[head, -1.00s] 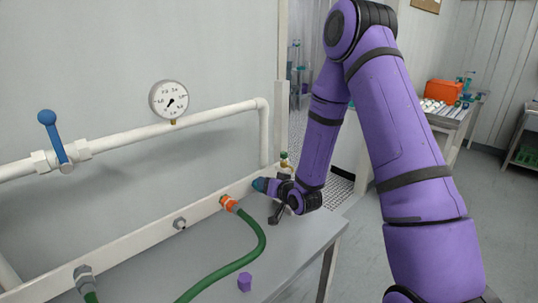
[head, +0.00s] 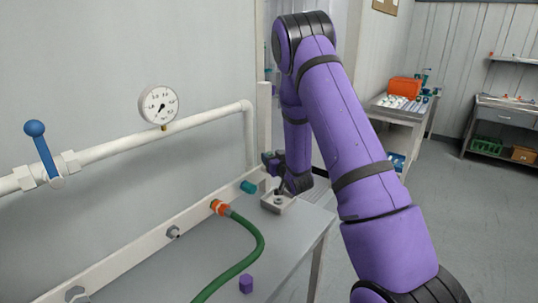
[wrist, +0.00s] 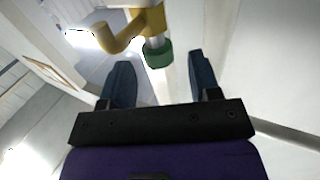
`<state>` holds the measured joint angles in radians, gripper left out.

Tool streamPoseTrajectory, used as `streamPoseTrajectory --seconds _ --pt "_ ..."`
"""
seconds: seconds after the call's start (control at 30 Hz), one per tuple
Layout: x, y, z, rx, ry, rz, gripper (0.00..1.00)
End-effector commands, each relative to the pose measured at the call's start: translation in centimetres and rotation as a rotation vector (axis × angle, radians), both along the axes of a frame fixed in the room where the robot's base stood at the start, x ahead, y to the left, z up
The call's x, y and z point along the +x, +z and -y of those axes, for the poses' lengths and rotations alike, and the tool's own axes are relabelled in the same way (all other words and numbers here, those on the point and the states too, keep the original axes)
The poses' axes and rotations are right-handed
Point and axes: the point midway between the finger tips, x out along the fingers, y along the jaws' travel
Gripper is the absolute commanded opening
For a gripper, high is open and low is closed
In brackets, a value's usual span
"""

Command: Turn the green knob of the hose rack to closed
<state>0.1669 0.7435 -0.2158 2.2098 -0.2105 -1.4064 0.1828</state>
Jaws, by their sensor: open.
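The green knob (wrist: 157,53) shows in the wrist view, at the end of a short silver stem on a yellow brass fitting (wrist: 152,18) with a curved spout. In the head view I cannot make out the knob; my arm and gripper are in front of that spot. My gripper (wrist: 162,76) is open, with one dark blue finger on each side of the knob in the picture and gaps on both sides. I cannot tell whether the knob lies between the fingertips in depth. In the head view my gripper (head: 270,160) is at the far end of the hose rack's white rail (head: 130,244).
A green hose (head: 256,240) runs from an orange coupling (head: 218,206) over the grey table (head: 215,247). A teal plug (head: 249,187) and a small block with a black lever (head: 278,203) are near my gripper. A purple hexagonal piece (head: 246,284) lies in front. A white pipe (head: 170,127) runs along the wall.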

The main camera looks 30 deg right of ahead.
Motion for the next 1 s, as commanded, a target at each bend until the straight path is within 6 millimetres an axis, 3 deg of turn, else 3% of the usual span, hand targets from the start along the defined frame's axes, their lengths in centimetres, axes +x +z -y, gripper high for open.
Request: streamPoseTrajectory --seconds 0.23,0.6,0.8,1.0 --pt "2.6 0.0 0.3 0.001 0.0 0.0 0.57" --pt "3.0 0.0 0.3 0.001 0.0 -0.001 0.57" --pt "3.0 0.0 0.3 0.001 0.0 -0.001 0.11" --pt "3.0 0.0 0.3 0.001 -0.017 0.0 0.07"
